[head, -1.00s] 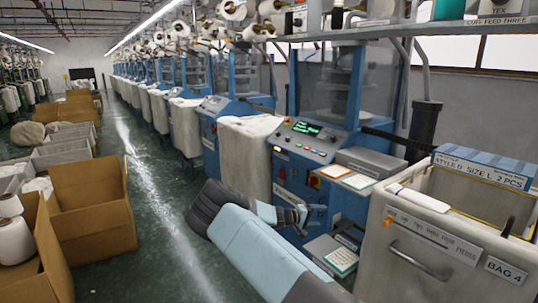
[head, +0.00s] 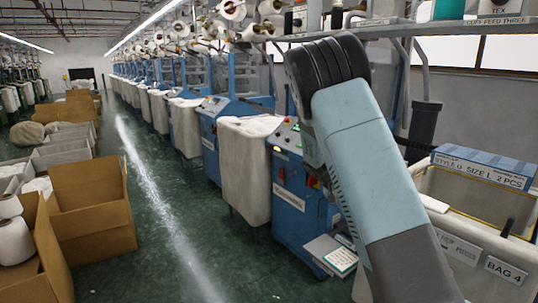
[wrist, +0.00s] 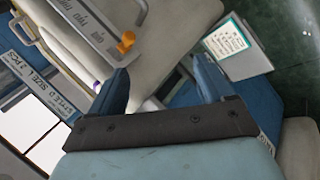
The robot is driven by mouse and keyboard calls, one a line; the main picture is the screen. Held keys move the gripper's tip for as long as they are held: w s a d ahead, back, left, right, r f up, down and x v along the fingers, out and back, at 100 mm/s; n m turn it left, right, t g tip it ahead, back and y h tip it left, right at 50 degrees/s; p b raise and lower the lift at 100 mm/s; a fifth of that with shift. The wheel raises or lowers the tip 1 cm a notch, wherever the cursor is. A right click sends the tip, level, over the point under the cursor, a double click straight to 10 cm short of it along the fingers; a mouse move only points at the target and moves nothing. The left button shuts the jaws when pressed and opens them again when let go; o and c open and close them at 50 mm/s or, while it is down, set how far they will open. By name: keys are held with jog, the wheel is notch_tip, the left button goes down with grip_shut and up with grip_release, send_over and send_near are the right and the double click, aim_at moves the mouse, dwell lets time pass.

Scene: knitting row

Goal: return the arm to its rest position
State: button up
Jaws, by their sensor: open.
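My arm (head: 372,165) rises from the bottom right of the head view, its dark elbow (head: 328,72) up in front of the blue knitting machine (head: 300,205). My gripper is hidden behind the arm in that view. In the wrist view my gripper (wrist: 160,78) has its two fingers spread apart, with nothing held between them. Beyond the fingers lie the machine's grey and blue surfaces.
The labelled bin, BAG 4 (head: 500,268), stands close at the right. A small shelf with a card (head: 338,260) sticks out low from the machine. Steel shelving (head: 440,25) hangs overhead. The green aisle floor (head: 165,215) at left is clear, with cardboard boxes (head: 92,205) beyond.

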jog(key=s+r+t+y, duration=0.2)
jog(key=s+r+y, duration=0.4)
jog(key=s+r, duration=1.35)
jog(key=s+a+r+t, duration=0.1)
jog(key=s+a, duration=0.1)
jog(key=s, duration=0.7)
jog(key=s+a+r+n+t+y, duration=0.1)
jog(key=s+a+r+t, duration=0.1)
jog(key=s, duration=0.8)
jog(key=shift+s+a+r+y, duration=0.15)
jog(key=shift+a+r+y, duration=0.15)
jog(key=shift+a, duration=0.2)
